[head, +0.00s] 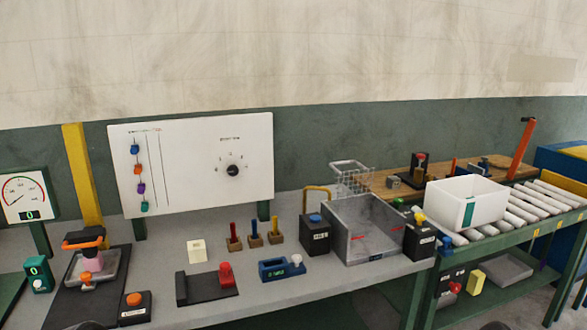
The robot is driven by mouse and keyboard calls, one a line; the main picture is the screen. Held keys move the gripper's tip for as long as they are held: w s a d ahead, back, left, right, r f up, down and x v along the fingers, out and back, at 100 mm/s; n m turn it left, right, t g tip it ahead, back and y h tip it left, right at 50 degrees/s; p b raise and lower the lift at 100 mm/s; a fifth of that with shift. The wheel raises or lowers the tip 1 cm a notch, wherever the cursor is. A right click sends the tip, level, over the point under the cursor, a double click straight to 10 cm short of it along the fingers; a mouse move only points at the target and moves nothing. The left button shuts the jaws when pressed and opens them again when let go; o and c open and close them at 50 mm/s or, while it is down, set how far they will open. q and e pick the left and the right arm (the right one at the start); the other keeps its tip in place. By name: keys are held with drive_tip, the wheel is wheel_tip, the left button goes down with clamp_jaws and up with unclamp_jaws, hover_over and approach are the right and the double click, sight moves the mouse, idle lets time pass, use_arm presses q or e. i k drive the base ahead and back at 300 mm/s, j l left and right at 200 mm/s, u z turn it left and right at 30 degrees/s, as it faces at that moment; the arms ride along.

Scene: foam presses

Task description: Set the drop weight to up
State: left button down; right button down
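No part is clearly marked as the drop weight. At the left of the bench, a press-like station on a black base (65,290) has an orange and black handled block (84,237) raised over a grey tray (95,265). A pink piece (92,258) shows between block and tray. I cannot tell whether this block is the drop weight. In front of it sits a black box with an orange button (134,300).
A white panel (195,170) with coloured sliders and a dial stands behind. A gauge (24,196) is at far left. A red-knobbed black block (208,284), a blue device (281,268), a grey bin (365,235) and a white bin (455,202) on rollers stand rightward.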

sight(87, 240)
drive_tip(key=j+u, duration=0.1)
drive_tip(key=u, duration=0.3)
drive_tip(key=j+u, duration=0.1)
drive_tip(key=u, duration=0.25)
drive_tip(key=j+u, duration=0.1)
drive_tip(key=u, duration=0.3)
drive_tip(key=i+j+z, duration=0.2)
drive_tip(key=i+j, duration=0.1)
drive_tip(key=i, duration=0.1)
